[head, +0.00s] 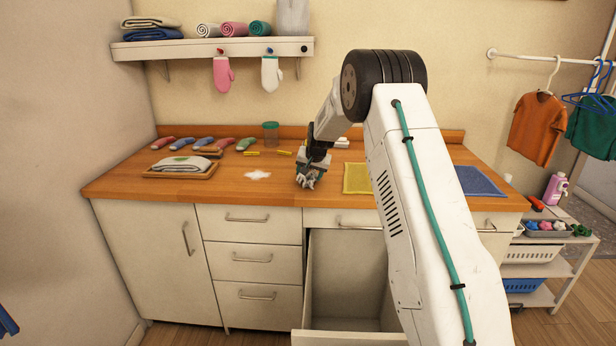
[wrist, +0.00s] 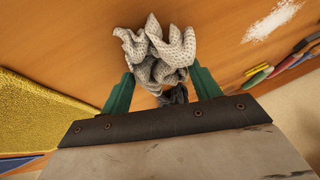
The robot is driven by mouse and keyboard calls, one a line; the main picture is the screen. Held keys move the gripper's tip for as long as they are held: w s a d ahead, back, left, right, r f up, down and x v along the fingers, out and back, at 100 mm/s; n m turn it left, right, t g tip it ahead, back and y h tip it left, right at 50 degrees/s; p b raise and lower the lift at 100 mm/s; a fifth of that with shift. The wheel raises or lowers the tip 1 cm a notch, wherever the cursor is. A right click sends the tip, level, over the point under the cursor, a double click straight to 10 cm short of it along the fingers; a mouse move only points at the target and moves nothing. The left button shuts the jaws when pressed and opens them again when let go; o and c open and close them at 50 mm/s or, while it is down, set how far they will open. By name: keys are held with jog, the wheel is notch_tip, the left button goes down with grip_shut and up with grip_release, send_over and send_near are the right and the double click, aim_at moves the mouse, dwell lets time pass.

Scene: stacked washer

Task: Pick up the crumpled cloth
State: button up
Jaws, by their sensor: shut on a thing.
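The crumpled cloth (wrist: 158,50) is a grey-white, dotted, bunched piece of fabric. In the wrist view it sits between the two green fingers of my gripper (wrist: 160,88), which is shut on it. In the head view my gripper (head: 311,166) points down over the wooden counter, with the cloth (head: 308,181) at its tips, near the counter's front edge. I cannot tell whether the cloth still touches the counter.
A white powdery patch (head: 257,175) lies left of the gripper. A yellow cloth (head: 356,178) lies to the right, a blue mat (head: 478,181) farther right. A tray with a folded towel (head: 182,167) is at left. An open drawer (head: 345,283) juts out below.

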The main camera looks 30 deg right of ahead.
jog(key=shift+r, duration=0.15)
jog(key=shift+r, duration=0.25)
notch_tip(320, 180, up, 3)
jog(key=shift+f, duration=0.1)
jog(key=s+a+r, duration=0.1)
jog(key=s+a, duration=0.2)
jog(key=s, duration=1.2)
jog(key=shift+s+a+r, duration=0.2)
jog(key=shift+s+a, duration=0.1)
jog(key=shift+a, duration=0.1)
